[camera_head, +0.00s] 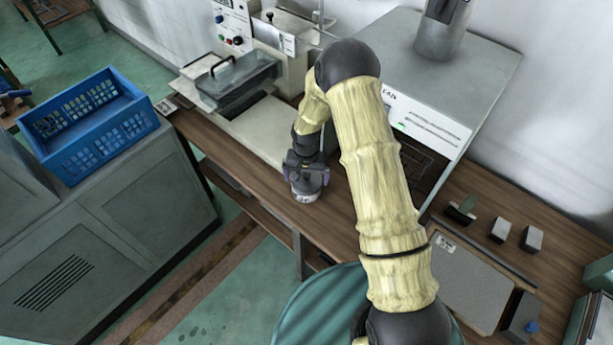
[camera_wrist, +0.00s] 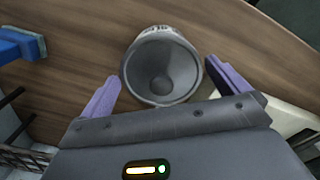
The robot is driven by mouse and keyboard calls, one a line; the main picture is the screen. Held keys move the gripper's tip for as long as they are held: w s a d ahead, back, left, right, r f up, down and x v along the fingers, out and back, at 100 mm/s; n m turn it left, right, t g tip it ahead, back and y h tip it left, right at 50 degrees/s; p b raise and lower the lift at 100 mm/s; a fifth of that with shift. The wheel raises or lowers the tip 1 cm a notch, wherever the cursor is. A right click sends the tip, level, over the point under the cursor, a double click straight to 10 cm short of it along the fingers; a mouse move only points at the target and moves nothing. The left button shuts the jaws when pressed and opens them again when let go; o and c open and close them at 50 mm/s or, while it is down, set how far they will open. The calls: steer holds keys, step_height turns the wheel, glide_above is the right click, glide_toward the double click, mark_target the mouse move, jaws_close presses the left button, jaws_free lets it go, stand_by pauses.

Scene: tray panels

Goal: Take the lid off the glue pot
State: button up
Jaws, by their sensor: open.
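The glue pot (camera_head: 305,197) stands on the wooden bench, mostly hidden under my gripper in the head view. In the wrist view I look down on its round grey lid (camera_wrist: 136,70), which has a darker round knob in the middle. A strip of the pot's pale printed side (camera_wrist: 158,29) shows at the top edge. My gripper (camera_wrist: 163,75) is open, with one purple finger on each side of the lid. It points down over the pot in the head view (camera_head: 306,178). I cannot tell whether the fingers touch the lid.
A grey machine housing (camera_head: 455,75) stands close to the right of my arm. A machine with a clear-covered tray (camera_head: 240,80) is behind on the left. A blue crate (camera_head: 90,125) sits on a grey cabinet. Small blocks (camera_head: 501,229) lie at the right.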

mark_target(306, 177)
steer(key=shift+c, duration=0.2)
stand_by(0.3)
steer(key=c, duration=0.6)
steer(key=shift+o, duration=0.2)
step_height(306, 177, up, 10)
steer(key=b, duration=0.2)
stand_by(0.3)
